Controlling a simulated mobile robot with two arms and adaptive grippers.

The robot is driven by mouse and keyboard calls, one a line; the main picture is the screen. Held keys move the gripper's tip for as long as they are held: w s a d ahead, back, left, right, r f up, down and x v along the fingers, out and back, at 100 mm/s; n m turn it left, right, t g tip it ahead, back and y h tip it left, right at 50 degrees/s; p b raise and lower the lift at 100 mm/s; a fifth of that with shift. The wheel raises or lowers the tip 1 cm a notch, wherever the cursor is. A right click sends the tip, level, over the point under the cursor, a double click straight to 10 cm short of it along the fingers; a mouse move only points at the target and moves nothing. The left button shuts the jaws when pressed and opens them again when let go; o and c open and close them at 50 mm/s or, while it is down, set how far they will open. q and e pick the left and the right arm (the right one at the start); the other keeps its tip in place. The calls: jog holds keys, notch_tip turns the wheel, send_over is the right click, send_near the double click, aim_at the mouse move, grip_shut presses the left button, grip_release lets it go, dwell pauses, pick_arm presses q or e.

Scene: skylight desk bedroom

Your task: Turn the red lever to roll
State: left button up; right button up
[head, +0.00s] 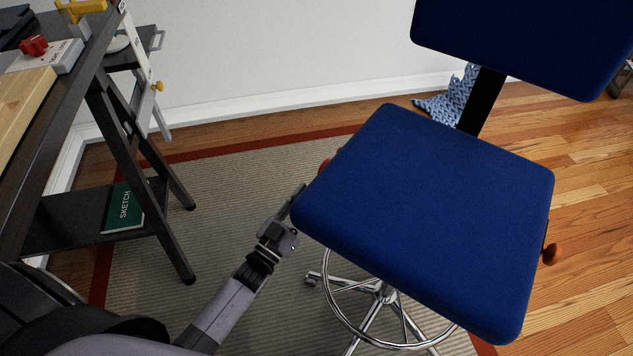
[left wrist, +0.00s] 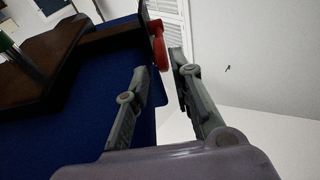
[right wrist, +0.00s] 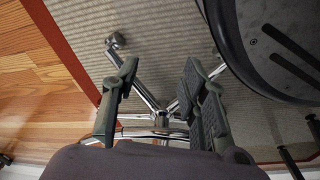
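A red lever (head: 324,165) shows in small part at the left edge of the blue chair seat (head: 430,205); the seat hides the rest. In the left wrist view the red lever (left wrist: 158,46) stands just beyond my fingertips, with no clear contact. My left gripper (head: 297,196) is beside the seat's left edge; its two fingers (left wrist: 160,67) are apart with nothing between them. My right gripper (right wrist: 158,65) shows only in the right wrist view, fingers apart and empty, with the chair's chrome base (right wrist: 162,118) beyond.
An orange-red knob (head: 552,254) is on the seat's right side. The chair's backrest (head: 530,40) rises behind. A dark desk (head: 60,105) with a red knob on a box (head: 33,46) stands at the left. A green sketchbook (head: 123,208) lies on its low shelf. The striped rug (head: 220,190) between is clear.

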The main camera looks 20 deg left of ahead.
pick_arm(q)
jog(key=shift+s+a+f, duration=0.15)
jog(key=shift+s, duration=0.4)
